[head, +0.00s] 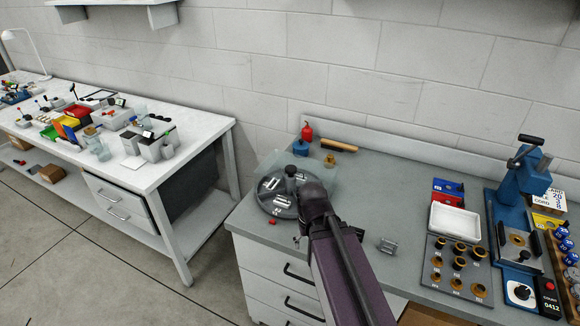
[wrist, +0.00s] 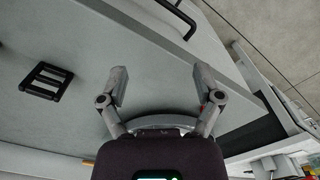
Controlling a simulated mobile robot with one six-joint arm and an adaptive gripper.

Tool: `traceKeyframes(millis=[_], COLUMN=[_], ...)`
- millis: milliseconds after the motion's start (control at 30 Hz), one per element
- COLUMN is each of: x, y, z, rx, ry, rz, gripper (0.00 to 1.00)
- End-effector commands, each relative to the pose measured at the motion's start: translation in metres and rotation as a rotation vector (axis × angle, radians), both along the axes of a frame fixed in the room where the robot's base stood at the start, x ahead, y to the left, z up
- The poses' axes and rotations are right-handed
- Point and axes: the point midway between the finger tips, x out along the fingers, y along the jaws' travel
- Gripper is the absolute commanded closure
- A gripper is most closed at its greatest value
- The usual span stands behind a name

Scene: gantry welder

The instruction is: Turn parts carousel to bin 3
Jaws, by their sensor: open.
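The parts carousel (head: 268,208) is a round grey tray on the left end of the grey bench, with a dark upright knob (head: 291,173) near its middle. Pale and metallic parts lie in its compartments. I cannot read any bin number. My arm's dark wrist covers its right side in the head view, and my gripper is mostly hidden there. In the wrist view my gripper (wrist: 160,82) has its two fingers spread with nothing between them, over the bench surface and near its edge.
A white tray (head: 433,219) and blue press (head: 507,205) stand right.

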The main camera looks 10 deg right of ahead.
Motion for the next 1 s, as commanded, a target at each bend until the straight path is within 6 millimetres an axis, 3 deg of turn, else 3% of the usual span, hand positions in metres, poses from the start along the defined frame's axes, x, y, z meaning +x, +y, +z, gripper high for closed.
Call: traceKeyframes(millis=[167,367,1000], x=[0.017,0.057,0.233], y=[-0.001,-0.001,-0.001], z=[0.014,0.044,0.167], rx=[0.000,0.000,0.001], ry=[0.000,0.000,-0.001], rz=[-0.072,-0.259,-1.171], gripper=[0.04,0.04,0.04])
